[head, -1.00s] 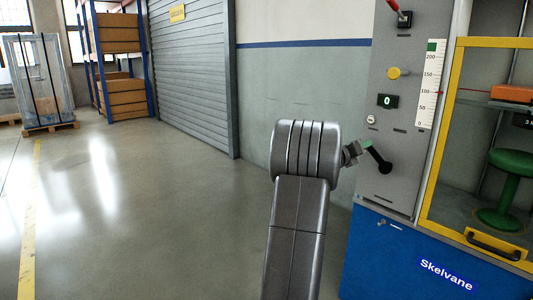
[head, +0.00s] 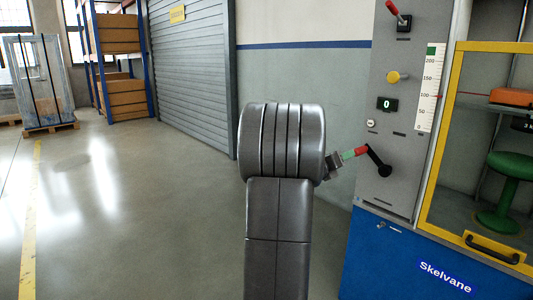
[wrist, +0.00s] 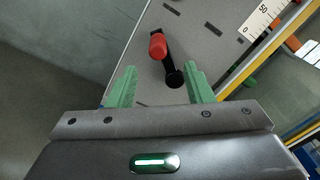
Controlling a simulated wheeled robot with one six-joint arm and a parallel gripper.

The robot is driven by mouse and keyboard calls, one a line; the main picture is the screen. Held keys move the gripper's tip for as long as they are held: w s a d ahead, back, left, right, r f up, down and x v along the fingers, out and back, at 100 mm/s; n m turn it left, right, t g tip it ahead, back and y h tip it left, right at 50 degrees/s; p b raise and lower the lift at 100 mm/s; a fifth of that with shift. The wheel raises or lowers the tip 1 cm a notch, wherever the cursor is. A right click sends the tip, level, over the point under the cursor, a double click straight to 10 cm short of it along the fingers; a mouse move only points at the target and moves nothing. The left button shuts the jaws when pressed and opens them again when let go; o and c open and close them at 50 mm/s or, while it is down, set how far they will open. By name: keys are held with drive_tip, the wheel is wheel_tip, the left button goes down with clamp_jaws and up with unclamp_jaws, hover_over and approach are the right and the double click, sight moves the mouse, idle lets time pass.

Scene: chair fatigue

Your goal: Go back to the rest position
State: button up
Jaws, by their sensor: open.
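My gripper (wrist: 160,88) is open, with its two green fingers apart and empty in the wrist view. Ahead of them is a black crank handle (wrist: 172,72) with a red grip (wrist: 157,46), on the grey machine panel. The grip shows in the gap between the fingers, beyond their tips. In the head view my gripper (head: 348,155) is a small green tip close to the red grip (head: 361,151). The black crank (head: 378,160) slants down to the right from that grip. My arm hides part of the wall and floor.
The grey control panel (head: 397,150) carries a red-tipped lever (head: 397,14), a yellow knob (head: 393,77) and a display (head: 387,103) reading 0. A yellow-framed window (head: 441,150) shows a green stool (head: 505,190) inside. Open floor (head: 130,210) lies to the left.

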sight(360, 151)
drive_tip(key=b+x, duration=0.1)
drive_tip(key=x, duration=1)
drive_tip(key=shift+w+f, duration=0.1)
drive_tip(key=shift+w+a+f+n, duration=0.25)
drive_tip(key=shift+f+n, duration=0.2)
drive_tip(key=shift+n, duration=0.25)
drive_tip(key=shift+a, duration=0.1)
